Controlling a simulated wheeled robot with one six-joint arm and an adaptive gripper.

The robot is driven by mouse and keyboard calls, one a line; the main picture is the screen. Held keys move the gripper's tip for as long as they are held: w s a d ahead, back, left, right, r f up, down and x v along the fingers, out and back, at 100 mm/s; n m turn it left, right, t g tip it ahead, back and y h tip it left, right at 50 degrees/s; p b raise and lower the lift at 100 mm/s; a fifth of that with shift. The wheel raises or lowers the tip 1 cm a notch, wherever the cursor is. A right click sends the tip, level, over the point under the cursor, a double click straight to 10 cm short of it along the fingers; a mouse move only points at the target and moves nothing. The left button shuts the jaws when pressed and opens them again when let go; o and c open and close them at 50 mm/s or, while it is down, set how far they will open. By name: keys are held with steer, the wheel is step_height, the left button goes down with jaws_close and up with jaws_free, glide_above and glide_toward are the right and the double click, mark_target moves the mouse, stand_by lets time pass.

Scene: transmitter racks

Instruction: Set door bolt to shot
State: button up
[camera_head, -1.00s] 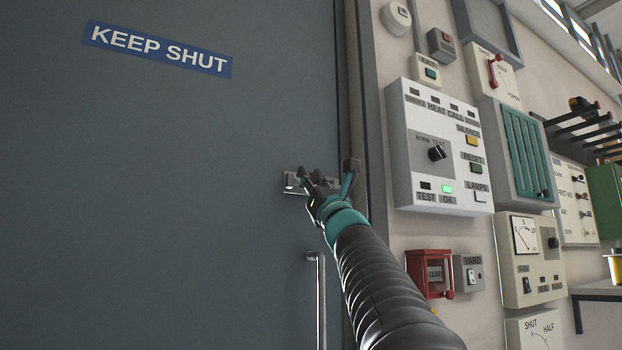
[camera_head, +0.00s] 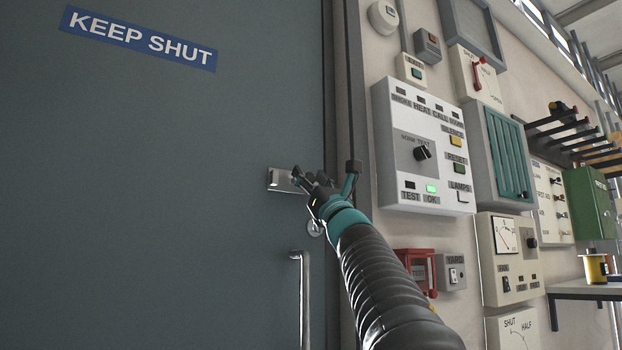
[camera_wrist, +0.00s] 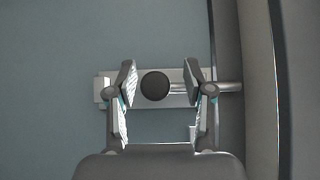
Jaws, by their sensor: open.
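The door bolt shows in the wrist view as a pale plate (camera_wrist: 103,88) with a round dark knob (camera_wrist: 155,85) and a silver rod (camera_wrist: 228,87) reaching right to the door's edge. My gripper (camera_wrist: 160,80) is open, with one finger on each side of the knob and a gap to both. In the head view, my gripper (camera_head: 322,183) is at the bolt plate (camera_head: 279,180) near the door's right edge and hides its right part. The grey door (camera_head: 150,200) is flat against its frame.
Right of the frame, the wall carries an alarm panel (camera_head: 428,150), a red box (camera_head: 416,268) and a yard switch (camera_head: 451,272).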

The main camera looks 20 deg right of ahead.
steer(key=v, duration=1.2)
stand_by(0.6)
steer(key=s+a+f+m+g+h+p, duration=0.1)
steer(key=a+f+m+g+h, duration=0.15)
steer(key=f+m, duration=0.55)
steer(key=a+f+m+g+h, duration=0.1)
steer(key=f+m+g+h, duration=0.25)
steer(key=f+m, duration=0.55)
steer(key=s+a+f+m+g+h+p, duration=0.15)
steer(key=f+m+g, duration=0.25)
steer(key=f+m, duration=0.4)
steer(key=s+a+f+m+g+y, duration=0.1)
steer(key=s+a+f+m+g, duration=0.2)
steer(key=s+f, duration=0.3)
steer(key=s+a+f+m+g+y, duration=0.2)
steer(key=s+a+f+m+g, duration=0.2)
steer(key=f, duration=0.9)
steer(key=s+a+f+m+g+y, duration=0.1)
steer(key=s+a+f+m+g, duration=0.3)
steer(key=s+f, duration=0.5)
steer(key=shift+a+f+m, duration=0.3)
steer(key=shift+f+m, duration=0.15)
steer(key=shift+m, duration=0.25)
